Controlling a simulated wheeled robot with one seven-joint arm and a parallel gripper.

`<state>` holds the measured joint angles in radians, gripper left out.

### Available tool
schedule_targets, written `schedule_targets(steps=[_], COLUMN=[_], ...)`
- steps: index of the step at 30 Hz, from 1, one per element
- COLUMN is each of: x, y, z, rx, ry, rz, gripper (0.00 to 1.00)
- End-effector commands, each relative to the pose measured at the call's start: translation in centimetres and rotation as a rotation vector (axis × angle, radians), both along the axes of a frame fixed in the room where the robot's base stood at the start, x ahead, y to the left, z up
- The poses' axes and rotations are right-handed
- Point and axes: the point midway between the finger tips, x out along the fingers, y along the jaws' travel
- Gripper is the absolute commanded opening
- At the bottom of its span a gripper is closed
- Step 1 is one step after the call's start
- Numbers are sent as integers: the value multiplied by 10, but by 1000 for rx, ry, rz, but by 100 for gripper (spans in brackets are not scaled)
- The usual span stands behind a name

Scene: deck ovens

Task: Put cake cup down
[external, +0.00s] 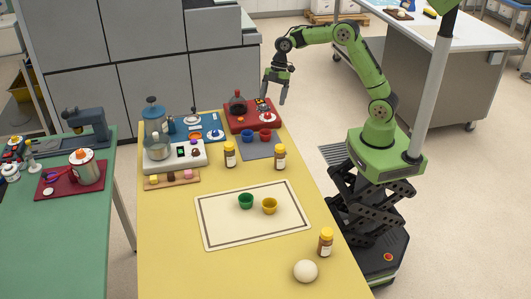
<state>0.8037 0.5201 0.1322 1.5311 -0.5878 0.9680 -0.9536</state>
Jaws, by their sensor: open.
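My gripper (274,92) is open and empty. It hangs above the back right end of the yellow table, beyond the red tray. Several small cups could be the cake cup. A green cup (246,201) and a yellow cup (270,206) stand side by side on the cream mat (225,233) with a dark border. A blue cup (247,135) and a red cup (265,135) stand near the grey mat (257,153), below my gripper in the picture. None of these cups is touching my gripper.
The red tray (234,127) holds a dark kettle (238,103). Another jar (326,242) and a pale ball (305,271) are at the front right. The front left of the table is clear.

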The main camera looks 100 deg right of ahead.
Motion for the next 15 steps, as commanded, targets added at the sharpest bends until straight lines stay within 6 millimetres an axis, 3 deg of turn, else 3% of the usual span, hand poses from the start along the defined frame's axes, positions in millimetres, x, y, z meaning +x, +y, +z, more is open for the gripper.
schedule_targets(steps=[4, 12, 15], x=[5, 23, 28], y=[1, 20, 24], z=[-20, -84, -97], rx=[6, 6, 5], ry=[-4, -1, -3], rz=[17, 14, 12], gripper=[83, 83, 83])
